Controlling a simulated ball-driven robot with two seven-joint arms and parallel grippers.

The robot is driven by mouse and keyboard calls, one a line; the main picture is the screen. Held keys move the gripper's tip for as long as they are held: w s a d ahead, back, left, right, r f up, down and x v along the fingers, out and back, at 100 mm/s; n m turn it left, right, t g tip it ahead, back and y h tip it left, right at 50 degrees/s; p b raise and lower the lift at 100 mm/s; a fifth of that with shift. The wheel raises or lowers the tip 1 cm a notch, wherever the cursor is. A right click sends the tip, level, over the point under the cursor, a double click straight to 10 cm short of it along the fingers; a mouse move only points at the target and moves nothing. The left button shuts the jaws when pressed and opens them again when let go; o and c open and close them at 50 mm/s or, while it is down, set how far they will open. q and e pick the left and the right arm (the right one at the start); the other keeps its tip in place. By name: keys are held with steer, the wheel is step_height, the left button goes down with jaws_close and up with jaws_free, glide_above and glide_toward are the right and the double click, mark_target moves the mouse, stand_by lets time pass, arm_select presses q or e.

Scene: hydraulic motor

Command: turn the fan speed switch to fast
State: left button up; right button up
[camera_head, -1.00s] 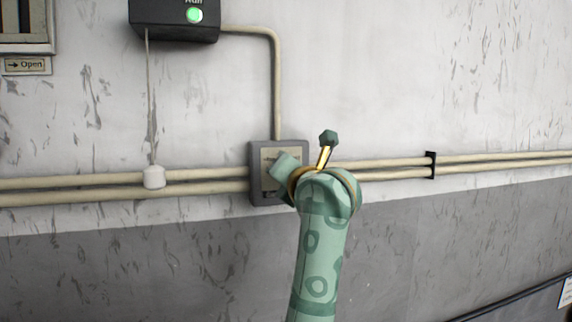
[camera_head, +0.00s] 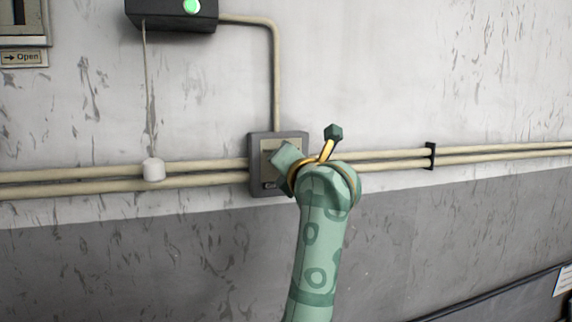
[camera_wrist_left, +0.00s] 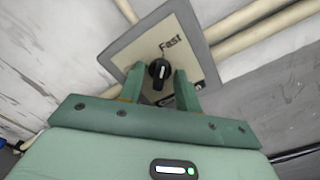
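The fan speed switch is a black round knob (camera_wrist_left: 158,70) on a beige plate (camera_wrist_left: 195,62) in a grey wall box, which also shows in the head view (camera_head: 256,180). The label "Fast" stands above and right of the knob in the left wrist view; another label below is partly hidden. A white mark shows on the knob, but which label it points to is unclear. My left gripper (camera_wrist_left: 159,76) is open, its two fingers on either side of the knob. Contact cannot be told. In the head view my left gripper (camera_head: 283,158) covers part of the box.
Two beige pipes (camera_head: 385,157) run along the wall on both sides of the box. A conduit (camera_head: 276,75) rises to a black box with a green light (camera_head: 191,7). A white pull handle (camera_head: 153,170) hangs at left. An "Open" sign (camera_head: 25,57) is at upper left.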

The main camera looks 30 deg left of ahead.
arm_select(q)
steer(key=shift+d, duration=0.1)
steer(key=b+v, duration=0.3)
steer(key=v, duration=1.3)
steer(key=shift+b, duration=0.3)
